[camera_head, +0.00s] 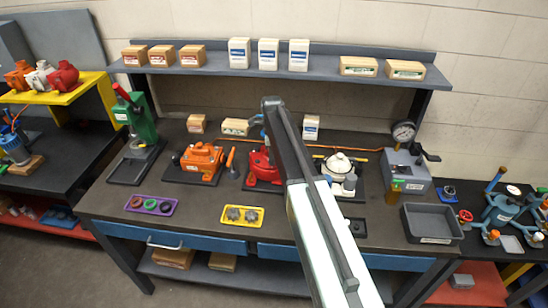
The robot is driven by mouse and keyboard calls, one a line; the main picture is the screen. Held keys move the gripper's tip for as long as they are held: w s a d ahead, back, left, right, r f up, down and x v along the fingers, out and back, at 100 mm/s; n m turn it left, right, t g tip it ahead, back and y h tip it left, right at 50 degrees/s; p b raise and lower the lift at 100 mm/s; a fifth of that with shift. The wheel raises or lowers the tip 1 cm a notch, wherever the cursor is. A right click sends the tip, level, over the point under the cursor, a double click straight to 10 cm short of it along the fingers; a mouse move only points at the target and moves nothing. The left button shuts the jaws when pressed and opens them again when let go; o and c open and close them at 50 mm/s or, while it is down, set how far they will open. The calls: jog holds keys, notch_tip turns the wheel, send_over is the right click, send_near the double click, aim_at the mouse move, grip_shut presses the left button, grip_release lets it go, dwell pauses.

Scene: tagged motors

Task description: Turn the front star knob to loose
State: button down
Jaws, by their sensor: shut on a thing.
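I cannot make out the front star knob for certain; small parts on the motors are too small to tell. An orange motor (201,158), a red motor (262,170) and a white motor (340,166) stand on black base plates along the middle of the bench. My arm rises from the bottom of the picture and crosses in front of the bench, between the red and white motors. It covers part of both. My gripper does not show; it seems hidden behind the arm.
A purple tray (133,207) and a yellow tray (259,223) lie near the bench's front edge. A green press (140,120) stands left, a grey gauge unit (407,172) and an empty-looking grey bin (432,240) right. A shelf (330,76) with boxes runs behind.

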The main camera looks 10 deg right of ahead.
jog(key=n, duration=0.7)
jog(key=shift+s+a, duration=0.1)
jog(key=shift+a, duration=0.1)
jog(key=n, duration=0.3)
jog(key=shift+n, duration=0.3)
jog(key=n, duration=0.3)
jog(key=shift+n, duration=0.3)
jog(key=n, duration=0.3)
jog(key=shift+n, duration=0.3)
jog(key=n, duration=0.3)
jog(key=shift+n, duration=0.4)
jog(key=n, duration=1)
jog(key=shift+n, duration=0.4)
jog(key=n, duration=0.9)
jog(key=shift+n, duration=2.7)
